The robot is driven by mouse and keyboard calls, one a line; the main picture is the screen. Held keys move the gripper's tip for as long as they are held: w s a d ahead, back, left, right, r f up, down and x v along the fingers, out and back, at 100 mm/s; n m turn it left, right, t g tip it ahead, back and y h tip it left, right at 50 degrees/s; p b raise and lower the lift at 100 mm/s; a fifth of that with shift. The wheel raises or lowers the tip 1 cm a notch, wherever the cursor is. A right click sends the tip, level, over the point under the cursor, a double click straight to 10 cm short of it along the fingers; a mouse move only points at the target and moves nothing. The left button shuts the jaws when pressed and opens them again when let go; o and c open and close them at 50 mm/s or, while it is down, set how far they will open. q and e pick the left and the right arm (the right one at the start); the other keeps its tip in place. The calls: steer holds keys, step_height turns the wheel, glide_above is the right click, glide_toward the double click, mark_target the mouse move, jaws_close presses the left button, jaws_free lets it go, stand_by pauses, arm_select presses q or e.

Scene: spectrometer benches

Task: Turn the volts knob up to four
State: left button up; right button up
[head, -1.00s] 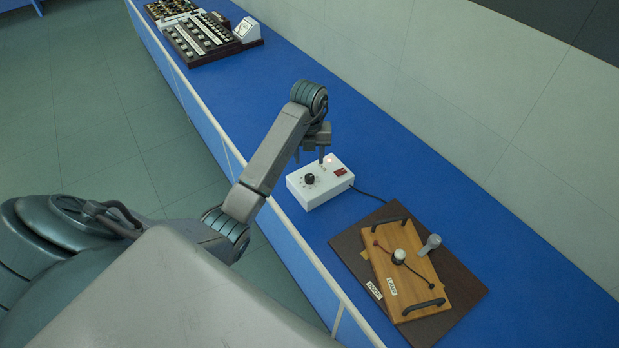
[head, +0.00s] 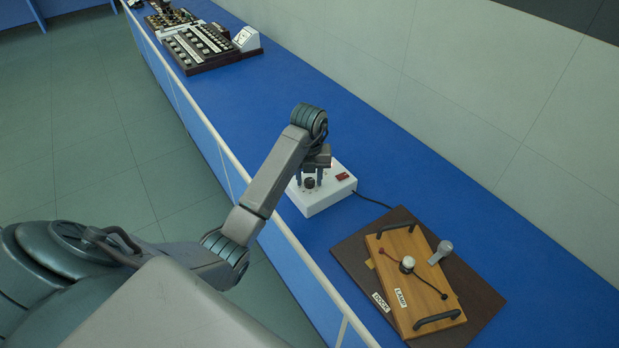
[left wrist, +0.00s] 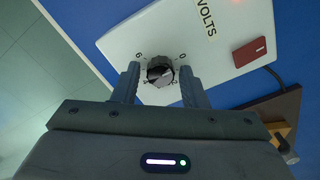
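The volts knob (head: 309,182) is a small black round knob on top of a white power box (head: 320,203). It also shows in the left wrist view (left wrist: 160,72), with scale figures around it and the word VOLTS beyond it; I cannot tell its exact setting. My left gripper (head: 309,184) is over the box, pointing down. In the left wrist view its two fingers (left wrist: 160,82) stand on either side of the knob, with a small gap at each side, so it is open around the knob. My right gripper is not in view.
A red switch (head: 342,176) is on the box, and a black cable runs from it. A wooden lamp board (head: 415,280) with black handles lies on a dark mat (head: 362,262) nearby. Keyed instruments (head: 197,47) stand farther along the blue bench. The bench between is clear.

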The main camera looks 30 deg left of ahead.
arm_select(q)
steer(key=c, duration=0.7)
